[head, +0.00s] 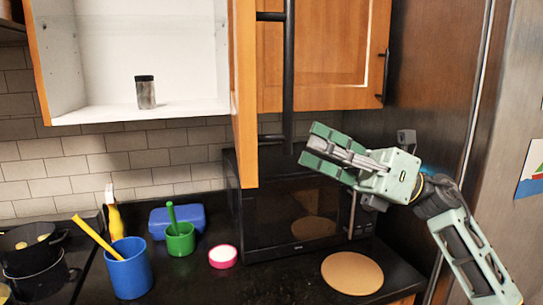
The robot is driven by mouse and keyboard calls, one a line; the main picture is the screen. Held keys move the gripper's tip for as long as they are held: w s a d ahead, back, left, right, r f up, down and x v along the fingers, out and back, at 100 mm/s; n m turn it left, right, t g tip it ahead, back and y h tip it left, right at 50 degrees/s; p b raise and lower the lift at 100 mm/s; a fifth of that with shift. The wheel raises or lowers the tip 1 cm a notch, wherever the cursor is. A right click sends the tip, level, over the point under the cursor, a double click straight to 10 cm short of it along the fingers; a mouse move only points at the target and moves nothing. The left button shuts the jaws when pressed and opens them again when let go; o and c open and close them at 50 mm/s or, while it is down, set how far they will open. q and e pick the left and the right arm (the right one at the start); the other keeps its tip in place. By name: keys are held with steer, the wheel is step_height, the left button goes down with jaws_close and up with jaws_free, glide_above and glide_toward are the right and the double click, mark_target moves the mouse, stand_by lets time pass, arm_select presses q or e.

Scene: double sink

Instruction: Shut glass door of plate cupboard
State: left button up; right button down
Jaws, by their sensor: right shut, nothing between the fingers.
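An open wall cupboard (140,50) with a white inside is at the upper left and holds a small dark-lidded jar (145,93). Its orange wooden door (244,110) stands swung out toward me, seen nearly edge-on, so its glass cannot be made out. The door's long black bar handle (289,70) is on its right-hand side. My right gripper (312,149) is shut and empty, just right of the handle's lower end. I cannot tell whether it touches the handle. My left gripper is out of view.
A closed wooden cupboard (322,45) is behind the open door. Below are a black microwave (290,220), a blue cup (129,270), a green cup (181,241), a blue box (160,222), pots (35,265) and a round board (352,273). A fridge (500,130) bounds the right.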

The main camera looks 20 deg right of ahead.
steer(key=s+d+n+g+h, duration=0.4)
steer(key=s+n, duration=0.2)
steer(key=w+a+p, duration=0.2)
steer(key=a+p, duration=0.4)
steer(key=a, duration=0.7)
steer(key=shift+a+r, duration=0.3)
steer(key=shift+a, duration=0.05)
